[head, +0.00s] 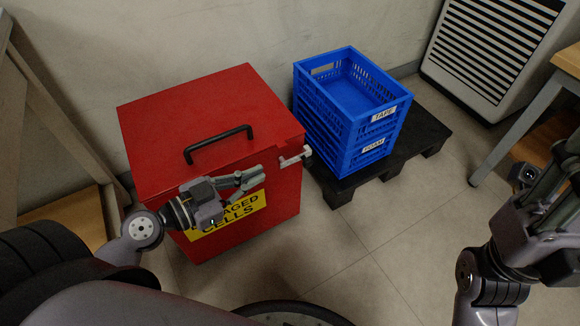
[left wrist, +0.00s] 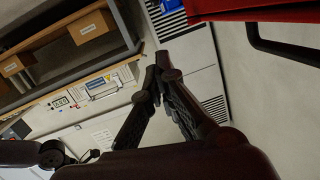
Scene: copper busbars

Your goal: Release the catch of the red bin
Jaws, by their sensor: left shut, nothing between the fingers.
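The red bin (head: 220,105) stands on the floor against the wall, with its lid down. A black handle (head: 217,144) is on the lid, and a yellow label (head: 228,214) on the front is partly hidden by my left gripper. A small pale grey catch (head: 295,157) sticks out at the lid's right front corner. My left gripper (head: 255,174) is shut and empty in front of the bin, left of the catch and apart from it in the picture. In the left wrist view its fingertips (left wrist: 160,68) meet; the bin's red edge (left wrist: 262,11) shows at the top right.
Blue stacked crates (head: 345,110) labelled tape and foam stand on a black pallet (head: 420,130) right of the bin. My right gripper (head: 540,180) is at the right edge, its fingers unclear. A wooden-topped table (head: 568,58) stands behind it. The floor in front is clear.

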